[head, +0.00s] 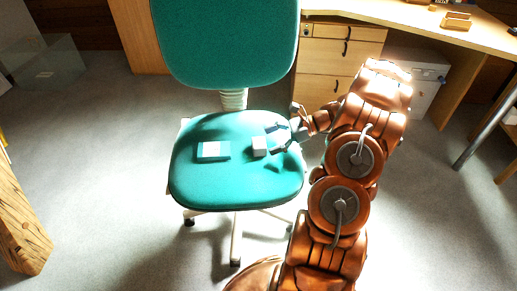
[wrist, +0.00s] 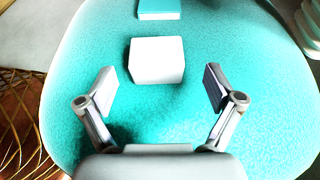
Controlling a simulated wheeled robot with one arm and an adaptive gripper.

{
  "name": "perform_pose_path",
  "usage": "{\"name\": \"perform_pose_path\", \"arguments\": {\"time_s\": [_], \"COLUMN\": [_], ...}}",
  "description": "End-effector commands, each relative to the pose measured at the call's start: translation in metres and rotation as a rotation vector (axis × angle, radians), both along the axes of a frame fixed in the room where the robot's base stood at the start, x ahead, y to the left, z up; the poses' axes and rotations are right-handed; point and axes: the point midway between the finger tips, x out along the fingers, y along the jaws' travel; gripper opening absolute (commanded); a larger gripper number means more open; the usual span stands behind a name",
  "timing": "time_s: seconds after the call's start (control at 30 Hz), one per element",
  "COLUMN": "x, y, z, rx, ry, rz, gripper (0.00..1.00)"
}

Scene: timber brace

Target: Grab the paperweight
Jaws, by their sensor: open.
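A small pale grey-white block (head: 260,146), which looks like the paperweight, sits on the teal chair seat (head: 240,190). In the wrist view the block (wrist: 157,60) is straight ahead, roughly centred between my fingers. My gripper (head: 275,138) is just right of the block in the head view, low over the seat. In the wrist view my gripper (wrist: 158,76) is open and empty, one finger on each side with a gap to the block. I cannot tell how far the fingertips are above the seat.
A flat teal-and-white box (head: 213,150) lies left of the block; it also shows beyond it in the wrist view (wrist: 159,9). The chair backrest (head: 226,40) rises behind. A wooden desk with drawers (head: 340,60) stands behind right. A timber post (head: 18,220) is at left.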

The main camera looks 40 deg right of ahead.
Motion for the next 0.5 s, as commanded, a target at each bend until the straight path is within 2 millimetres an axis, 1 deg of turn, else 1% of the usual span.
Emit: {"name": "perform_pose_path", "arguments": {"time_s": [0.17, 0.4, 0.5], "x": [0.006, 0.018, 0.022], "y": [0.013, 0.041, 0.047], "z": [-0.007, -0.018, -0.020], "rx": [-0.004, -0.004, -0.004], "ry": [-0.001, 0.001, -0.001], "rz": [0.002, 0.003, 0.002], "gripper": [0.92, 0.92, 0.92]}}
